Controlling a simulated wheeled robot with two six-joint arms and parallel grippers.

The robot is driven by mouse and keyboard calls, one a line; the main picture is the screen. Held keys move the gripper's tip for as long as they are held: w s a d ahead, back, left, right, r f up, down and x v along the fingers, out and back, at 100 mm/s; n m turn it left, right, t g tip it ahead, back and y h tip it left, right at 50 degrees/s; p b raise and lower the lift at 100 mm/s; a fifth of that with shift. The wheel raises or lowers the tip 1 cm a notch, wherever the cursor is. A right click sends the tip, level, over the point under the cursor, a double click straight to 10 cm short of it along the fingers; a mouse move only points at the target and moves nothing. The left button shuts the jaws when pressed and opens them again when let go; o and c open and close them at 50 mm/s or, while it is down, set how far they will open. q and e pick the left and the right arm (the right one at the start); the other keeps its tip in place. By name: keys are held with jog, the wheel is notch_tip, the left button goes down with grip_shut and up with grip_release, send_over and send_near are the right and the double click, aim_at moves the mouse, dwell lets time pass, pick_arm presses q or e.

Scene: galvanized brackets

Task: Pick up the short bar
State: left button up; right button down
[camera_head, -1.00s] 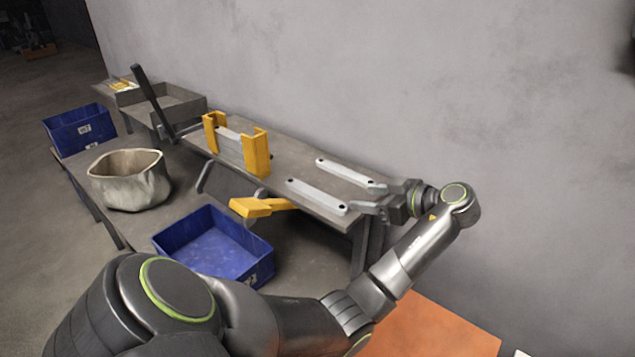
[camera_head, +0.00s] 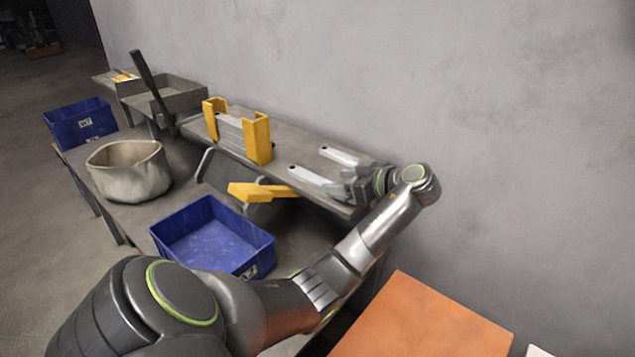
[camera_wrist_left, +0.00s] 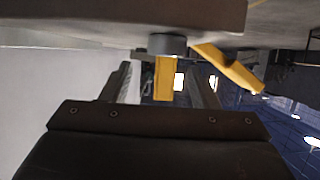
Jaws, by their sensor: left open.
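Two pale grey flat bars with dark end holes lie side by side on the raised shelf: a wall-side bar (camera_head: 340,154) and a front bar (camera_head: 310,174). The front one looks slightly shorter, but my arm hides the right ends of both. My left gripper (camera_head: 346,180) is open at those right ends, low by the shelf surface. I cannot tell whether it touches a bar. In the left wrist view its two fingers (camera_wrist_left: 162,88) are apart, and I make out no bar between them. My right gripper is not in view.
A yellow holder (camera_head: 257,139) stands on the shelf left of the bars. A yellow piece (camera_head: 262,192) juts out at the shelf front. Below are a blue bin (camera_head: 262,258) and a crumpled pale container (camera_head: 130,175). An orange surface (camera_head: 425,320) is at lower right.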

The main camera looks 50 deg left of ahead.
aim_at(318, 180)
pick_arm(q)
jog(key=shift+x, duration=2.65)
jog(key=shift+s, duration=0.15)
grip_shut()
jog(key=shift+r, duration=0.1)
